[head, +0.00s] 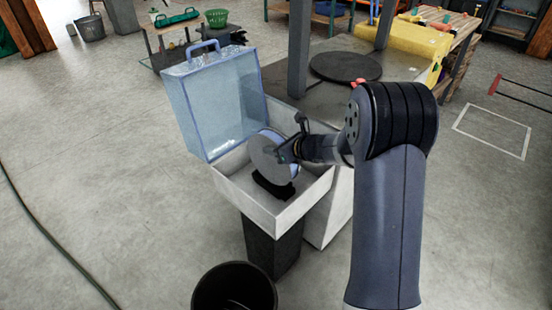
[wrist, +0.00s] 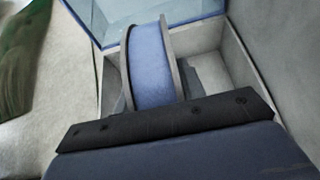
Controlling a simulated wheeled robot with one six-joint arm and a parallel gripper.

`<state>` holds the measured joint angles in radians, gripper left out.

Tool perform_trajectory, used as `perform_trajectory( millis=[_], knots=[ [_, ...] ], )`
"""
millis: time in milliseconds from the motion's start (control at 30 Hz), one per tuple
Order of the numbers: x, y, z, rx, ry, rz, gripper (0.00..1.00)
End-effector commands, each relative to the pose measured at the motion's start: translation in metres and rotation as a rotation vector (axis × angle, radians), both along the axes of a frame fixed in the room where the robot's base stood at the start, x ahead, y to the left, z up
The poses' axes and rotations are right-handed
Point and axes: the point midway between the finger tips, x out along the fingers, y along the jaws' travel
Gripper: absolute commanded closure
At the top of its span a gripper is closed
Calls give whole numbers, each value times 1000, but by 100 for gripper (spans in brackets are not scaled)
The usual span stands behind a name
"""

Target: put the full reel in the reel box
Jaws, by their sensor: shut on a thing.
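The full reel (head: 268,157) has grey round flanges and a blue winding, which shows in the wrist view (wrist: 152,67). The reel box (head: 298,208) is an open pale grey box with a clear blue lid (head: 213,100) raised at its back left. My gripper (head: 288,152) is shut on the reel and holds it on edge, over or partly inside the box. In the wrist view the reel lies between the box walls. Whether it touches the box floor is hidden. A black piece (head: 275,188) lies in the box below the reel. The fingertips are largely hidden.
The box stands on a dark pedestal (head: 270,248). A black bucket (head: 234,290) stands in front of it. A grey platform with a black disc (head: 345,66) and a yellow-covered bench (head: 415,38) are behind. The floor at left is open, crossed by a dark hose (head: 55,240).

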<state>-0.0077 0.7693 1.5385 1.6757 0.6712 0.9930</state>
Motion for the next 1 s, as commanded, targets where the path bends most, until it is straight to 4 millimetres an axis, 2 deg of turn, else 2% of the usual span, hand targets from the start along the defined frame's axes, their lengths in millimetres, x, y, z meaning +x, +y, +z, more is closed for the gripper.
perform_trajectory(
  millis=[233,667,700,933,1000],
  knots=[
    [0,0,-32,2,1,-1,100],
    [0,0,-37,2,-2,-1,100],
    [0,0,-37,0,1,0,59],
    [0,0,-37,1,2,-1,40],
    [0,0,-37,1,2,-1,40]
  ],
)
